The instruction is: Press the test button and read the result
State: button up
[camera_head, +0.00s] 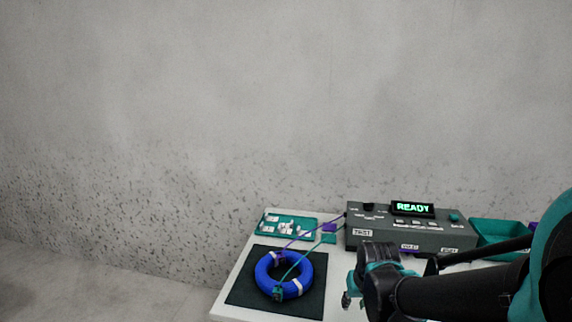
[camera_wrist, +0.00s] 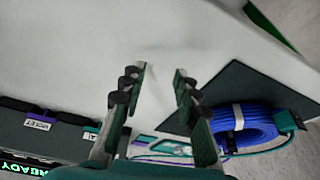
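The tester (camera_head: 410,238) is a dark grey box at the back of the white table. Its display (camera_head: 412,208) reads READY in green; part of that display also shows in the wrist view (camera_wrist: 24,166). A round teal knob or button (camera_head: 454,217) sits at the right of its top. The test button cannot be told for sure. A blue cable coil (camera_head: 311,277) lies on a dark mat, also in the wrist view (camera_wrist: 260,128). My gripper (camera_wrist: 160,74) is open and empty over the table, in front of the tester; in the head view my arm partly hides it.
The dark mat (camera_head: 240,289) lies at the table's left. A teal tray of small parts (camera_head: 287,226) is behind it. Violet and teal leads run from the coil towards the tester. A teal bin (camera_head: 500,237) stands right of the tester. White table shows bare below the gripper.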

jog(key=shift+c, duration=0.2)
grip_shut()
dwell(1.2)
